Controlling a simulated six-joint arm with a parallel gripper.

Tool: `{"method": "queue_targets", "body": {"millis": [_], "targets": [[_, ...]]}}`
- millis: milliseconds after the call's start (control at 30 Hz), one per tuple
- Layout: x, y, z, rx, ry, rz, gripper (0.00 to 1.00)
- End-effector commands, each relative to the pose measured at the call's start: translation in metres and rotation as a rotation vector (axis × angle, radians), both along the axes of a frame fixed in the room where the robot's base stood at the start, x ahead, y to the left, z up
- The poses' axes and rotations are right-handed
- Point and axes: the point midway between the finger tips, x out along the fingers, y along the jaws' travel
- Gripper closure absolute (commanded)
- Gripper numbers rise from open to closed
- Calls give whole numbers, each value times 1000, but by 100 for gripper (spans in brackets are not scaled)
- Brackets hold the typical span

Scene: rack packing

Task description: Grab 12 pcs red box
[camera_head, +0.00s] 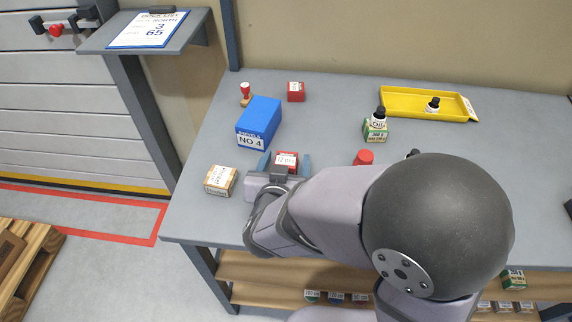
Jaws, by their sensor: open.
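A red box labelled 12 pcs (286,160) sits on the grey table in the head view. My gripper (286,161) is open, with one blue finger on each side of this box. Whether the fingers touch the box I cannot tell. The box's lower front is hidden by my gripper. A second small red box (296,91) stands farther back, its label too small to read.
A blue NO 4 box (259,122) stands just behind left. A brown box (220,180) is left of my gripper. My arm covers the front right.

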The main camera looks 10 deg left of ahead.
Motion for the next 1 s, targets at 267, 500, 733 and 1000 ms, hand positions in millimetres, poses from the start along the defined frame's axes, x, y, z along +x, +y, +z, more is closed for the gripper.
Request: {"method": "queue_targets", "body": {"millis": [267, 500, 733, 1000], "targets": [[0, 0, 0, 0, 0, 1, 58], [0, 0, 1, 0, -1, 1, 85], [0, 0, 5, 2, -2, 0, 85], [1, 1, 42, 4, -4, 0, 85]]}}
